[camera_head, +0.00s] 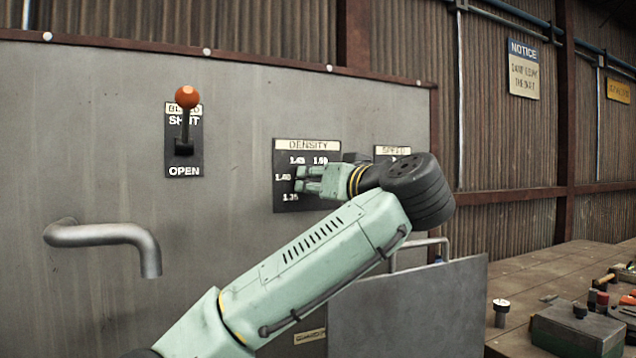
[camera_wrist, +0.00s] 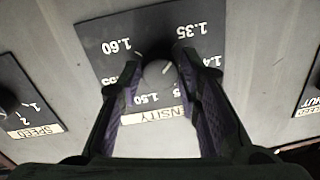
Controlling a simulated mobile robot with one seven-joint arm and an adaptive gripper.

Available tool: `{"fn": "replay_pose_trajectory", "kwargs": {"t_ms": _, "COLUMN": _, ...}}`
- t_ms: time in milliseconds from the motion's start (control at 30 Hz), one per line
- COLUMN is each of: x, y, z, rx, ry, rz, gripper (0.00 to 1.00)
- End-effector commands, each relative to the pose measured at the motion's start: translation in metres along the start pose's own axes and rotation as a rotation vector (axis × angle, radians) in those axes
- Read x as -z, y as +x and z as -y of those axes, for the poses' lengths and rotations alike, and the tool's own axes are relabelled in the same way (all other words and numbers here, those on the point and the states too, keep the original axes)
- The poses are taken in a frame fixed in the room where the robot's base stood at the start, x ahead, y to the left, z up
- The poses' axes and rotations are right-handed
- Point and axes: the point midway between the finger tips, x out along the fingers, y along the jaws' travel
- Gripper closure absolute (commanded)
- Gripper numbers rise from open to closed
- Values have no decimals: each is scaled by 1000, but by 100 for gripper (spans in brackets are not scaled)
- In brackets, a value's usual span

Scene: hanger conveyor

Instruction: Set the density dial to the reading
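The density panel (camera_head: 283,151) is a dark plate on the grey machine front, with white numbers around its dial. In the wrist view the density panel (camera_wrist: 97,33) appears upside down, with 1.60, 1.35 and 1.50 legible. The grey round dial knob (camera_wrist: 158,75) sits between the fingers of my gripper (camera_wrist: 158,62). A short light mark on the knob appears to slant toward the 1.35 side. The fingers stand apart astride the knob; a gap seems to show on its left. In the head view my gripper (camera_head: 299,180) hides the knob. I see no separate reading display.
A lever with an orange ball (camera_head: 187,97) stands up at SHUT, left of the density panel. A speed panel (camera_head: 388,152) is partly behind my wrist on the right. A bent pipe (camera_head: 100,234) sticks out lower left. A bench (camera_head: 520,300) with tools stands at right.

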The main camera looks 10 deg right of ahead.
Motion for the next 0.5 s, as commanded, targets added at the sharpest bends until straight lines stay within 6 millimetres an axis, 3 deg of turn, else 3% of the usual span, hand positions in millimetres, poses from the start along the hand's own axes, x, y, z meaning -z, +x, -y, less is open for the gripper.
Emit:
{"fn": "replay_pose_trajectory", "kwargs": {"t_ms": 400, "x": 0, "y": 0, "z": 0, "rx": 0, "ry": 0, "rz": 0, "gripper": 98}}
{"fn": "replay_pose_trajectory", "kwargs": {"t_ms": 500, "x": 0, "y": 0, "z": 0, "rx": 0, "ry": 1, "rz": 0, "gripper": 99}}
